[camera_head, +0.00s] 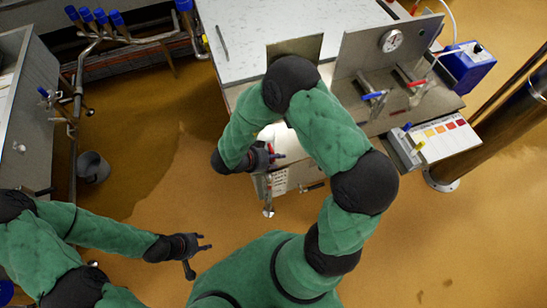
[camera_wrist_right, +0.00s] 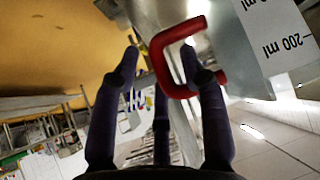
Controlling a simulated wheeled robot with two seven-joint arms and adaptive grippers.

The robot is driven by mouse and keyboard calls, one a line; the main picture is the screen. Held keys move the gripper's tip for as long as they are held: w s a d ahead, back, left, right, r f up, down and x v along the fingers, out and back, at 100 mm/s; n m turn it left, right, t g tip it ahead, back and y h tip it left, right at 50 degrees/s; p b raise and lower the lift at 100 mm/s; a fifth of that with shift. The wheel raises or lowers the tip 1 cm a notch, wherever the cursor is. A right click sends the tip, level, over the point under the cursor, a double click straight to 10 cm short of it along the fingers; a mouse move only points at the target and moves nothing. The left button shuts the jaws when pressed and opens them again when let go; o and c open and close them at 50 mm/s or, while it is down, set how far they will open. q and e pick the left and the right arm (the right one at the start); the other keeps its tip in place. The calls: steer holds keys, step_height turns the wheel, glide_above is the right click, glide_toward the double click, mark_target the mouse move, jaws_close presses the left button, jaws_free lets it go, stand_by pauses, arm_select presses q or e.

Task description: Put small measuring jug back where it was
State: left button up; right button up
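The measuring jug (camera_wrist_right: 268,60) fills the upper right of the right wrist view, tilted in the picture. It has a pale face with a 200 ml mark and a red handle (camera_wrist_right: 160,62). My right gripper (camera_wrist_right: 160,65) is at this handle, its fingers apart. One finger overlaps the handle's opening, and the upright of the handle lies between the fingers with gaps visible. My right gripper (camera_head: 275,155) is beside the table front in the head view, where the arm hides much of the jug. My left gripper (camera_head: 206,242) is open and empty over the floor.
A table with a pale top (camera_head: 255,35) stands ahead. A steel panel with a gauge (camera_head: 391,40) and red and blue valves is at its right. A blue device (camera_head: 468,65) and a colour chart (camera_head: 442,138) are further right. A grey bucket (camera_head: 93,167) stands at left.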

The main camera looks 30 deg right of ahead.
steer(key=shift+r, duration=0.1)
steer(key=shift+a+r, duration=0.2)
steer(key=shift+r, duration=0.1)
steer(key=p+v, duration=0.4)
steer(key=v, duration=0.7)
steer(key=shift+a, duration=0.15)
